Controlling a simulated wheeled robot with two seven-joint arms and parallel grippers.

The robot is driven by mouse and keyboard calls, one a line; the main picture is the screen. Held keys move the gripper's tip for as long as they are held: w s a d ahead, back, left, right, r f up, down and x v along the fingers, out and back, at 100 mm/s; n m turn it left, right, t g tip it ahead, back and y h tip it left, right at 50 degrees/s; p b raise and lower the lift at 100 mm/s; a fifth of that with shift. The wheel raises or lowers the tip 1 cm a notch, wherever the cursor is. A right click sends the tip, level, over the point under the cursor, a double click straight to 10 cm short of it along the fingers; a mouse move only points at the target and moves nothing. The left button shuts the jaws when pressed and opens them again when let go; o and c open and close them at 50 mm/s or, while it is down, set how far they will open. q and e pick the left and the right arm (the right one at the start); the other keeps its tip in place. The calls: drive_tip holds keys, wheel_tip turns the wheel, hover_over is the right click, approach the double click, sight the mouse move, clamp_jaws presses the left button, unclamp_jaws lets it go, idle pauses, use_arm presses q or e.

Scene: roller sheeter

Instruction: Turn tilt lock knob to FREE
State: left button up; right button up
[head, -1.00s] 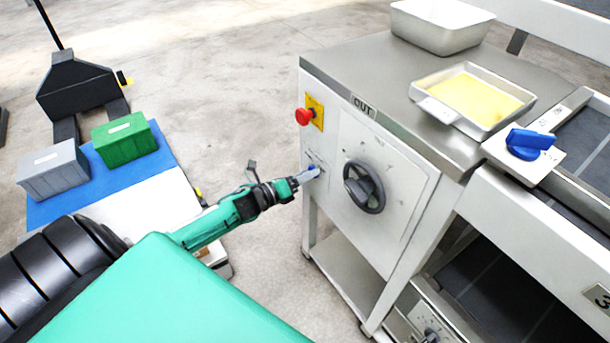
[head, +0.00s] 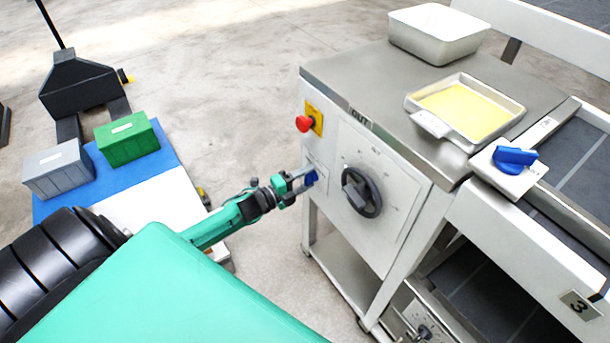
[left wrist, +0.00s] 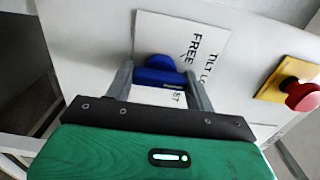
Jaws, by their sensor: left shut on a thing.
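The tilt lock knob (head: 311,177) is blue and sits on the left part of the machine's white front panel. In the left wrist view the blue knob (left wrist: 160,76) shows between the fingers, its bar lying across the picture. The label plate (left wrist: 205,38) reads "TILT LO…" and "FREE" at the upper right of the knob. Another word, partly hidden, is below it. My left gripper (head: 303,182) is at the panel and shut on the knob; the wrist view also shows the gripper (left wrist: 161,88), one finger on each side. My right gripper is not in view.
A red stop button (head: 304,124) on a yellow plate is above the knob. A black handwheel (head: 361,191) is to its right.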

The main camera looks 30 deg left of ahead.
use_arm(q)
drive_tip(key=n+p, duration=0.2)
drive_tip(key=n, duration=0.4)
drive_tip(key=shift+f+n+p, duration=0.1)
drive_tip(key=shift+n+p, duration=0.55)
drive_tip(key=shift+n, duration=0.85)
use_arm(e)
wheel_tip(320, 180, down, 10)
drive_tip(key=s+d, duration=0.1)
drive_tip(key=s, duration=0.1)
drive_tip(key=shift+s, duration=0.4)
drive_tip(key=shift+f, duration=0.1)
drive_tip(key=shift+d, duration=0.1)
use_arm(q)
drive_tip(key=o, duration=1)
drive_tip(key=shift+s+a, duration=0.1)
drive_tip(key=shift+s, duration=0.05)
drive_tip(key=v, duration=1.3)
drive_tip(key=shift+s, duration=0.25)
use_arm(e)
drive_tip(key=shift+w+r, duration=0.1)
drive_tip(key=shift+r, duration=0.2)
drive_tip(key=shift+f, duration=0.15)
